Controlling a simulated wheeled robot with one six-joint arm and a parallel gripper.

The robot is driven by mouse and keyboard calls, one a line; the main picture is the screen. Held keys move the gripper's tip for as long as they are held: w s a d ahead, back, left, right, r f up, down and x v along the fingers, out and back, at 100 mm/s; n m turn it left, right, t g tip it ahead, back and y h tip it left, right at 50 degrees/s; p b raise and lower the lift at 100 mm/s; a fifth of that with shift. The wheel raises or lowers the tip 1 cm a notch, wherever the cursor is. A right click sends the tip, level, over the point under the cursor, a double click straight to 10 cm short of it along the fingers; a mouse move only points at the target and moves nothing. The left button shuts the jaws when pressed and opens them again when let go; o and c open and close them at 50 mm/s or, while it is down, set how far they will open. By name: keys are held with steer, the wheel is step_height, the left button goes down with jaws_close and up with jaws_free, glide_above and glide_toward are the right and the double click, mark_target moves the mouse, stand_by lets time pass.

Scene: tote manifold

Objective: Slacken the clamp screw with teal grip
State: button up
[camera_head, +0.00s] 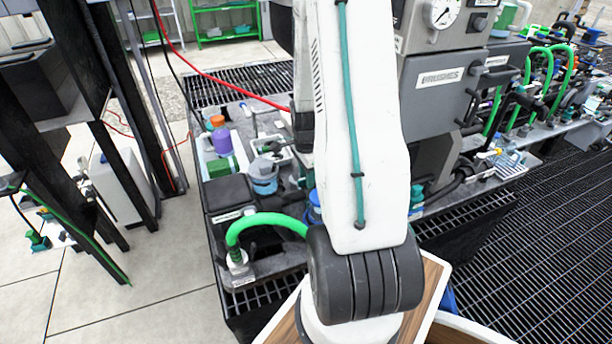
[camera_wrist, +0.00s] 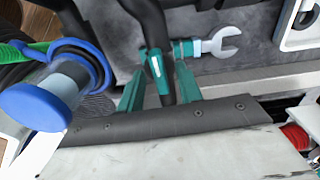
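In the wrist view, a black bar with a teal grip piece (camera_wrist: 156,65) runs down from the top; it looks like the clamp screw's handle, but the screw itself is not clear. My gripper (camera_wrist: 160,70) shows two teal-green fingers spread apart, one on each side of the black bar. A gap shows between the bar and each finger, so the gripper looks open; I cannot tell whether either finger touches it. In the head view my white arm hides the gripper and the clamp screw.
An open-ended wrench (camera_wrist: 215,42) with a teal part lies right of the fingers. A blue-capped cylinder (camera_wrist: 45,100) stands close at left. In the head view, a green hose (camera_head: 262,219) curves left of my arm, near a blue-grey container (camera_head: 263,178). A grey machine cabinet (camera_head: 440,95) stands right.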

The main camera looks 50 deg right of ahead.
steer(key=shift+f, duration=0.1)
jaws_close()
steer(key=shift+n, duration=0.3)
steer(key=n, duration=0.3)
steer(key=shift+n, duration=0.3)
steer(key=n, duration=0.9)
steer(key=shift+n, duration=2)
